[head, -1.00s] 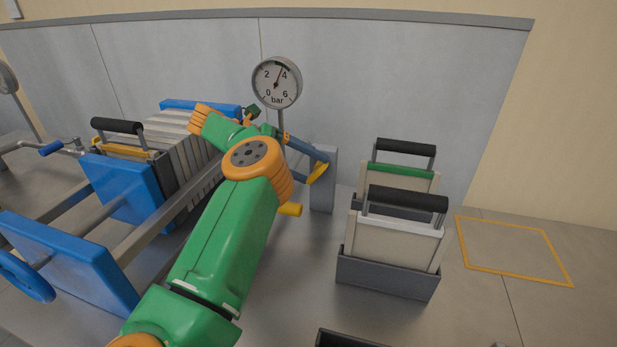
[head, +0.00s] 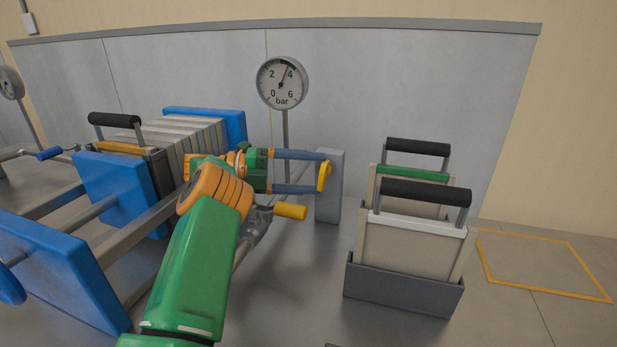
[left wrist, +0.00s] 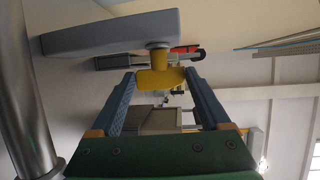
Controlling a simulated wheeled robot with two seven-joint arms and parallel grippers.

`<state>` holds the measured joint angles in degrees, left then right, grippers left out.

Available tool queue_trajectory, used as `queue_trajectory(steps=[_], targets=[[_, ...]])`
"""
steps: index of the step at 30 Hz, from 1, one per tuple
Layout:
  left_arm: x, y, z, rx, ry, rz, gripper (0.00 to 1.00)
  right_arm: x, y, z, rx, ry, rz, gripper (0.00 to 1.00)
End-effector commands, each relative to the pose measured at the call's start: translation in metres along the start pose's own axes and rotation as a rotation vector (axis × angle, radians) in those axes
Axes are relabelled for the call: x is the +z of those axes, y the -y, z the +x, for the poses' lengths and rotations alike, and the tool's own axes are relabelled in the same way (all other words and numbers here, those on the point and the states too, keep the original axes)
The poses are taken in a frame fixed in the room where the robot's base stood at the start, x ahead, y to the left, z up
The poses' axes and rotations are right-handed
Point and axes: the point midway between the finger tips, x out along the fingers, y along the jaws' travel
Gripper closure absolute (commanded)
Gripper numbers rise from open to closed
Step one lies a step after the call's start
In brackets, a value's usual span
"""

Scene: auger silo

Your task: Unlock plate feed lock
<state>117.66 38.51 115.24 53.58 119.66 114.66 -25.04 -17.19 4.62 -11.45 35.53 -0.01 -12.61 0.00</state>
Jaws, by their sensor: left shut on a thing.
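The lock's yellow handle (head: 324,176) sits on the face of a grey post (head: 332,205), right of the plate press. My left gripper (head: 322,174) reaches in from the left with its two blue fingers shut on this handle. The left wrist view shows the yellow handle (left wrist: 161,78) between the fingertips, with its short stem joining the grey post (left wrist: 110,33). The handle stands nearly upright in the head view. My right gripper is not in view.
A plate stack (head: 180,138) sits between blue press blocks at left. A yellow-handled valve lever (head: 290,211) lies just below my left gripper. A gauge (head: 282,83) stands behind. A dark grey rack (head: 402,286) with handled plates is at right, beside an empty yellow-outlined floor area (head: 545,265).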

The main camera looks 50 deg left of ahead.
Motion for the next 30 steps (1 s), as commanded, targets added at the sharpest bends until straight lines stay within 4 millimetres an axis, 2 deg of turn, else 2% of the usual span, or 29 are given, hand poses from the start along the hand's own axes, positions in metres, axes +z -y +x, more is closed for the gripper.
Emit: queue_trajectory(steps=[10,11,12,13,22,27,30], targets=[[0.0,0.001,0.0,-0.003,0.001,-0.002,0.76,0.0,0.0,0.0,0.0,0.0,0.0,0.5],[0.0,0.001,0.0,-0.003,0.001,-0.002,0.17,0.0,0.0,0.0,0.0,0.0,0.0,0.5],[0.0,0.001,0.0,-0.003,0.001,-0.001,0.07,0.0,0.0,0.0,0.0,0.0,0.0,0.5],[0.0,0.001,0.0,-0.003,0.001,-0.001,0.0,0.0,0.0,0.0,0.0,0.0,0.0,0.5],[0.0,0.005,0.0,-0.002,0.0,0.0,0.0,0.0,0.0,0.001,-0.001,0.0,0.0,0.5],[0.001,0.036,-0.004,-0.012,0.002,0.009,0.0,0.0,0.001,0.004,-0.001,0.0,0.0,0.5],[-0.011,0.05,-0.005,-0.018,-0.002,0.01,0.0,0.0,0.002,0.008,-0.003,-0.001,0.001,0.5]])
